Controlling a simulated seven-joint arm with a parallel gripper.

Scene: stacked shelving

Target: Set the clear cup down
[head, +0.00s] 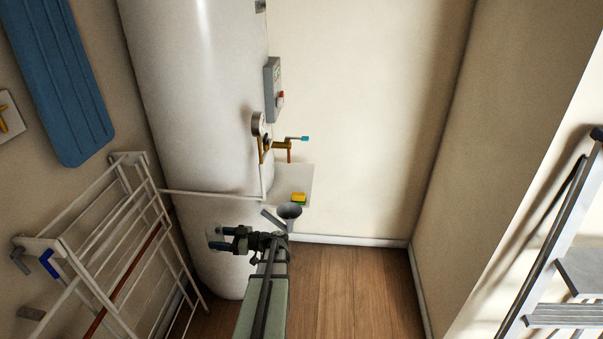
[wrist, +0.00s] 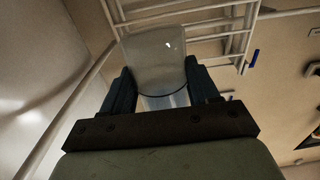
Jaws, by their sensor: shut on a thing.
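The clear cup (wrist: 155,62) is between the two dark fingers of my gripper (wrist: 158,88) in the wrist view, and both fingers press on its sides. In the head view the clear cup (head: 214,238) shows faintly at the left end of my gripper (head: 228,239), in front of the lower part of the white tank. My gripper is shut on the cup and holds it up in the air. The cup's far side and what lies right below it cannot be made out.
A white drying rack (head: 95,235) stands on the left. A small pale shelf (head: 303,175) by the tank (head: 195,90) holds a yellow-green sponge (head: 298,198); a grey funnel (head: 289,211) is just below. Wooden floor (head: 345,290) is clear to the right; a ladder (head: 555,235) stands far right.

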